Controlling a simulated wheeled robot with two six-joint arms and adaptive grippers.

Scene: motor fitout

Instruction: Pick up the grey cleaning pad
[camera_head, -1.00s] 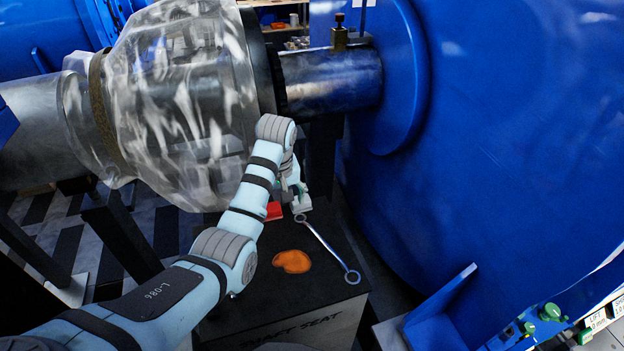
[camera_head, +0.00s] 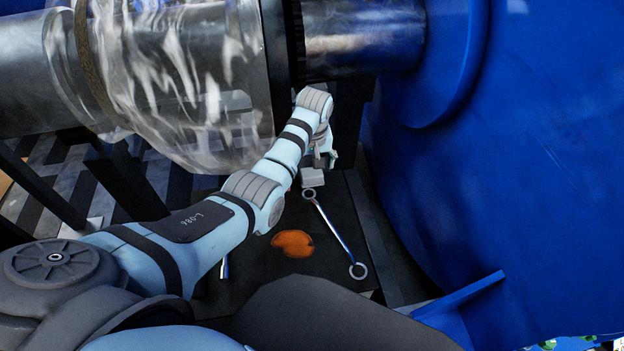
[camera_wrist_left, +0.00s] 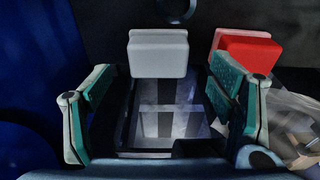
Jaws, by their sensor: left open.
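The grey cleaning pad (camera_head: 313,178) is a small pale block on the dark top of the stand, beside the upper ring of a spanner. In the left wrist view the pad (camera_wrist_left: 157,53) shows at the upper middle, between the spread fingertips. My left gripper (camera_head: 322,160) reaches down just over the pad and partly covers it in the head view. In the wrist view the left gripper (camera_wrist_left: 162,78) is open, with visible gaps on both sides of the pad. Whether the fingers are level with the pad is hard to tell. My right gripper is not in view.
A red block (camera_wrist_left: 246,50) lies right of the pad, close behind one finger. A silver ring spanner (camera_head: 335,232) and an orange patch (camera_head: 292,243) lie on the dark stand top (camera_head: 255,275). A large shaft (camera_head: 362,40) and blue housing (camera_head: 520,180) stand close by.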

